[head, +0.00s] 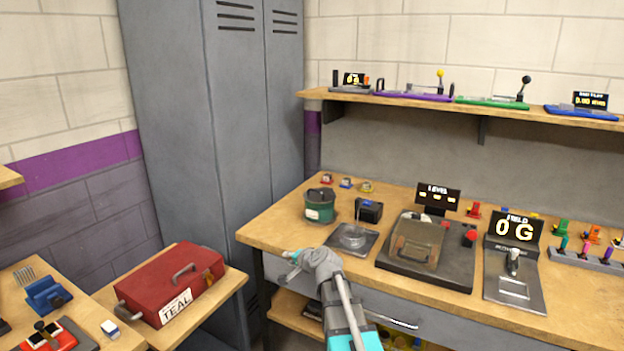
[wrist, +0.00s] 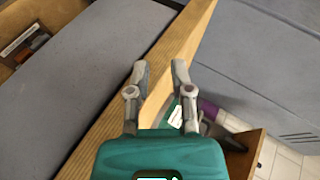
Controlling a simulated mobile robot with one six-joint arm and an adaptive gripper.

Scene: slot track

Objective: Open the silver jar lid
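The silver piece does not show in the wrist view.
A dark green pot (head: 320,208) and a small black box (head: 369,211) stand behind the plate. A dark base with a brown box (head: 418,245) is at its right. The bench's wooden edge (wrist: 135,90) runs under my fingers. A red toolbox (head: 170,283) stands on the lower left table.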

